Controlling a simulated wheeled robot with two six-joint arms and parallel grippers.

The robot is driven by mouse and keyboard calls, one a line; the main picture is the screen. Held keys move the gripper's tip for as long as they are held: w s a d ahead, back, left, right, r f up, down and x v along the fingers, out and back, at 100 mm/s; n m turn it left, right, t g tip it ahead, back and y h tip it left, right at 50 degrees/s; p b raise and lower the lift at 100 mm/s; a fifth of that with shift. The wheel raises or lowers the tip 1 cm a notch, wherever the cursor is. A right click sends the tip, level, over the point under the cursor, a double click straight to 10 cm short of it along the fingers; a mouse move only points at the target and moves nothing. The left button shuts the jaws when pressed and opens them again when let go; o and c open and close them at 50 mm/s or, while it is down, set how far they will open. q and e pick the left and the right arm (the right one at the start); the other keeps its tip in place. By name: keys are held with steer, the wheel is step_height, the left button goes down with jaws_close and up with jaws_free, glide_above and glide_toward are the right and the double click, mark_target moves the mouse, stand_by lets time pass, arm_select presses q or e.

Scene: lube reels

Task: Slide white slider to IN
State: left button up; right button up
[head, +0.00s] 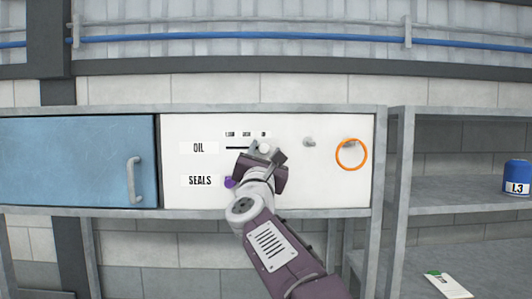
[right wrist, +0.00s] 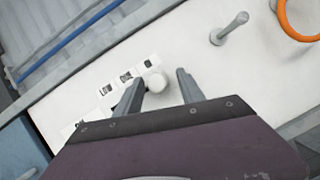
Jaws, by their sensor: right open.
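The white slider (head: 264,147) is a round knob on the white panel, at the right end of the dark slot (head: 237,148) beside the OIL label (head: 199,148). Three small labels sit above the slot; the knob is below the rightmost, whose text is too small to read surely. My right gripper (head: 267,152) is at the panel with its fingers open around the knob. In the right wrist view the knob (right wrist: 157,83) shows between the two fingertips (right wrist: 161,77), seemingly nearer the left one; contact cannot be told. My left gripper is not in view.
A purple knob (head: 230,182), partly hidden by my gripper, is beside the SEALS label (head: 200,181). An orange ring (head: 351,155) hangs on a peg at the right; a bare peg (head: 309,142) is nearer. A blue cabinet door (head: 75,160) is left, grey shelves (head: 450,207) right.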

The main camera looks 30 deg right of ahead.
steer(key=b+v, duration=0.5)
steer(key=v, duration=0.4)
steer(key=shift+d, duration=0.15)
steer(key=shift+s+d, duration=0.1)
steer(key=shift+s, duration=0.05)
